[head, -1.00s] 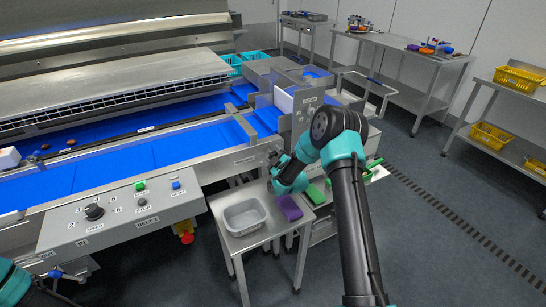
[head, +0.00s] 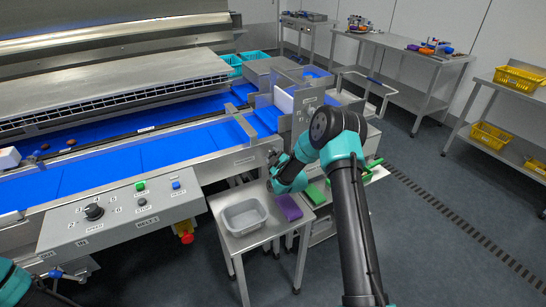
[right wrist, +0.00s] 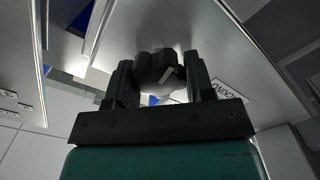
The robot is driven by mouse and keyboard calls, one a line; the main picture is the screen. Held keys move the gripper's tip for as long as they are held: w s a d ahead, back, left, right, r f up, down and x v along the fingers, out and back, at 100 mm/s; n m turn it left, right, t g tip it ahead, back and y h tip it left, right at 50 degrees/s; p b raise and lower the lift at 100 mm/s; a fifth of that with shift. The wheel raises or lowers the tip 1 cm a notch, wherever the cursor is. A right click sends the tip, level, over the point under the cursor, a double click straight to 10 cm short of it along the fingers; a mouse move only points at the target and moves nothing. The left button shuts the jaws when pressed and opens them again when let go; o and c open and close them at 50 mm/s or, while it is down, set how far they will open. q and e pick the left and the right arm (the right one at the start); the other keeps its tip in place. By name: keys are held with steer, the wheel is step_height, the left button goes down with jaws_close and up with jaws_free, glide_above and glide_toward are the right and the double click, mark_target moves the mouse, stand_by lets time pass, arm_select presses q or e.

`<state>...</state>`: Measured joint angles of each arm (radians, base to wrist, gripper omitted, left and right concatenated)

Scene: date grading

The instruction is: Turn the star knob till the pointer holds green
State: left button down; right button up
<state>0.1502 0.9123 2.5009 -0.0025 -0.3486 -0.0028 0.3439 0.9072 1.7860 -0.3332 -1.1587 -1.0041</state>
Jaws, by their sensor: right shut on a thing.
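The star knob (right wrist: 158,66) is dark and lobed, and it sits between the fingers in the right wrist view. My right gripper (right wrist: 157,82) is shut on it, with one finger on each side. In the head view my right gripper (head: 274,172) is at the front side of the conveyor's end, where my own wrist hides most of the knob. I cannot make out the pointer or its green zone in either view. My left gripper is out of view; only part of my left arm shows at the bottom left corner.
A control panel (head: 122,221) with a dial and buttons juts out at the left. Below the conveyor's end, a small steel table (head: 238,243) bears a grey tub (head: 245,231) and a purple block (head: 289,207). A partly cut-off printed label (right wrist: 230,92) is beside the knob. Open floor lies to the right.

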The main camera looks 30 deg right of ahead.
steer(key=shift+m, duration=2)
steer(key=o, duration=0.9)
steer(key=shift+s, duration=0.15)
steer(key=s, duration=1.7)
steer(key=shift+s+a, duration=0.1)
steer(key=shift+a, duration=0.2)
